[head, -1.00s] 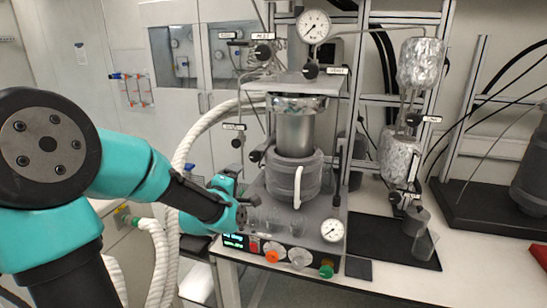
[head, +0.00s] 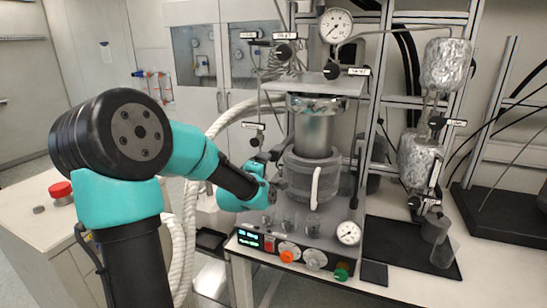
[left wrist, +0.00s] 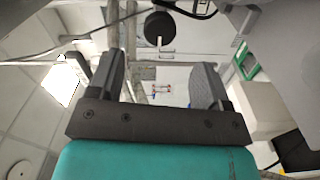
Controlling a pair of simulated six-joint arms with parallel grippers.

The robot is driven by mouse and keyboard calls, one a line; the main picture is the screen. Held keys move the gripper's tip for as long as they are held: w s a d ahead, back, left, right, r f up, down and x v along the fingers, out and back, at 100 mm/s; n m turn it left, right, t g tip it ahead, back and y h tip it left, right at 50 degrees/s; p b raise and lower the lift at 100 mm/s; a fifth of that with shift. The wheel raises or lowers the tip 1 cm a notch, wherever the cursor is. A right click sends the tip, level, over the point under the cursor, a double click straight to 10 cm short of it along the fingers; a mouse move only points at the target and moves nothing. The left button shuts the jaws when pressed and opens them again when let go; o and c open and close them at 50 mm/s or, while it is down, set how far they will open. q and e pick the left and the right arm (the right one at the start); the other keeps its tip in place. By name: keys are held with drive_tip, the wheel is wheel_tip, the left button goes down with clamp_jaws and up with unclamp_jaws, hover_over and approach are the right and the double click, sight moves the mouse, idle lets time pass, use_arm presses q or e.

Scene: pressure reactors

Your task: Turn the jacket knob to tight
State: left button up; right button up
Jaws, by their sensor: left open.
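A small black knob (head: 257,141) sits on the left side of the reactor, just under a white label (head: 253,125) too small to read surely; it seems to be the jacket knob. My left gripper (head: 259,164) is just below it, pointing up, apart from it. In the left wrist view, a round black knob (left wrist: 158,28) with a pale stem lies beyond the fingertips, roughly centred between the fingers. My left gripper (left wrist: 158,70) is open there, with nothing between its fingers. The knob's pointer setting cannot be read. My right gripper is not in view.
The reactor vessel (head: 312,165) stands right of my left gripper. A control panel (head: 262,243) with coloured knobs is below. Other black knobs (head: 284,52) and (head: 332,71) sit higher. A white hose (head: 225,118) passes behind my arm. A red-capped item (head: 61,191) is on the left bench.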

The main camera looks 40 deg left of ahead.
sight(274, 156)
use_arm(q)
drive_tip(key=x, duration=0.9)
drive_tip(key=shift+w, duration=0.2)
drive_tip(key=shift+c, duration=0.5)
drive_tip(key=c, duration=0.8)
drive_tip(key=shift+m, duration=0.8)
drive_tip(key=o, duration=0.9)
